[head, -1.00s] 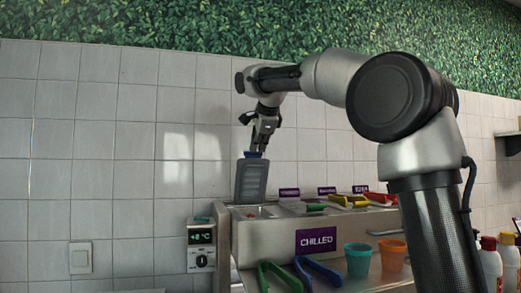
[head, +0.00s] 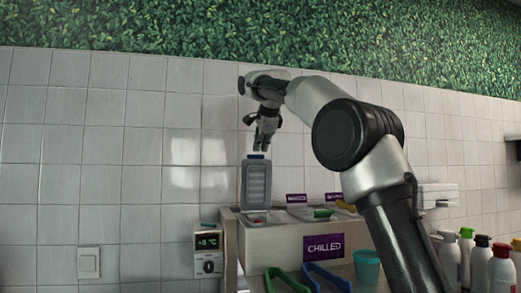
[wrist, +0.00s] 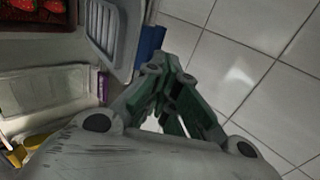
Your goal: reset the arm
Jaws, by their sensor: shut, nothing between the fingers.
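My gripper (head: 264,147) hangs pointing down in the head view, just above an upright grey lid with a blue top edge (head: 256,185). The fingers are apart from the lid, with a small gap of wall showing between them. In the wrist view my gripper (wrist: 175,125) shows its green-padded fingers close together with nothing between them. The raised lid (wrist: 105,30) with its blue edge is beside the fingers at upper left. An open bin with red strawberries (wrist: 40,12) shows at the top left corner.
The chilled counter (head: 285,238) carries a purple CHILLED sign (head: 323,247). Several bottles (head: 480,260) are at right. Tiled wall (head: 140,150) lies behind; the space above the counter is open.

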